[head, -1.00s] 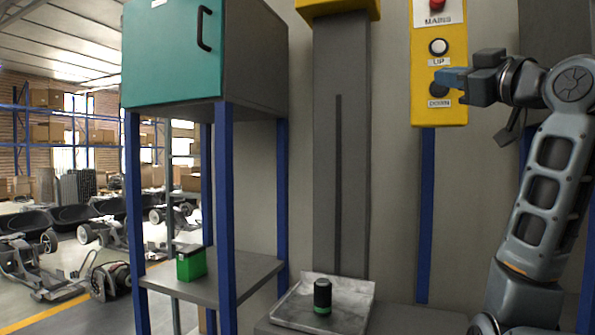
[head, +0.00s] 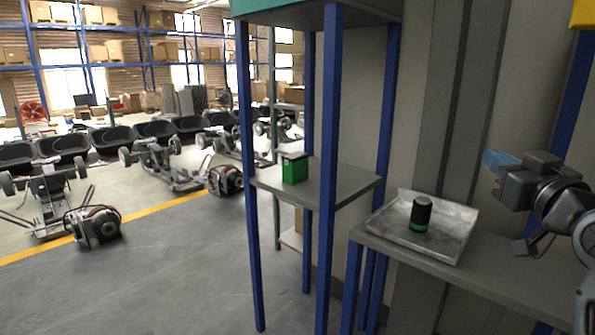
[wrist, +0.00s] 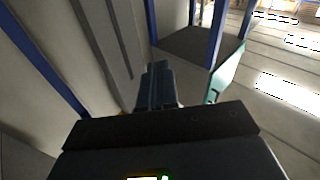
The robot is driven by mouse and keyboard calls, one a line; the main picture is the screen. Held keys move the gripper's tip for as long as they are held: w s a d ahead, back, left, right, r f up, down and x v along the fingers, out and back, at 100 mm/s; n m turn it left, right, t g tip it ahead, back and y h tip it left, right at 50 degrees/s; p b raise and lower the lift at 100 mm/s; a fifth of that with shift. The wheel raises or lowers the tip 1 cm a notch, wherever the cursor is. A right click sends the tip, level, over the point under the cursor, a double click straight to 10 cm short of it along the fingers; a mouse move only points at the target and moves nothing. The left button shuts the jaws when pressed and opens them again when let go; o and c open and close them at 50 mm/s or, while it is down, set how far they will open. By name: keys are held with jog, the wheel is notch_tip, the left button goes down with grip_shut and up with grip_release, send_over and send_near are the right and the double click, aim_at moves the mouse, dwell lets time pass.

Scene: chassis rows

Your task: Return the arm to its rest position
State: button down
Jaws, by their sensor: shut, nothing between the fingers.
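My gripper (head: 490,160) is at the right of the head view, with blue fingertips pointing left. It is shut and empty, held in the air above the grey bench and apart from the things on it. In the wrist view my gripper (wrist: 157,70) shows its fingers together, with the wall and the underside of the cabinet stand beyond. Most of my arm is outside the head view at the lower right.
A black and green cylinder (head: 421,214) stands in a metal tray (head: 440,248) on the bench (head: 500,283). Left of it, a blue-legged stand (head: 328,230) holds a green box (head: 294,170) on its shelf. Open floor (head: 170,270) lies left, with chassis rows behind.

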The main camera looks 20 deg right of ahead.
jog(key=s+a+f+g+y, duration=0.15)
jog(key=s+a+f, duration=0.35)
jog(key=a+f, duration=0.5)
jog(key=s+a+f+y, duration=0.2)
jog(key=s+a+f, duration=0.2)
jog(key=a+f, duration=0.55)
jog(key=s+a+f+n+y, duration=0.1)
jog(key=s+a+f, duration=0.1)
jog(key=s, duration=0.5)
jog(key=s+a+f+n+g+y, duration=0.1)
jog(key=s+a+f, duration=0.1)
jog(key=s+a, duration=0.2)
jog(key=s+a+f+n+y, duration=0.1)
jog(key=s+a, duration=0.3)
jog(key=s, duration=0.7)
jog(key=shift+f+n+y, duration=0.3)
jog(key=shift+f+y, duration=0.1)
jog(key=shift+y, duration=0.15)
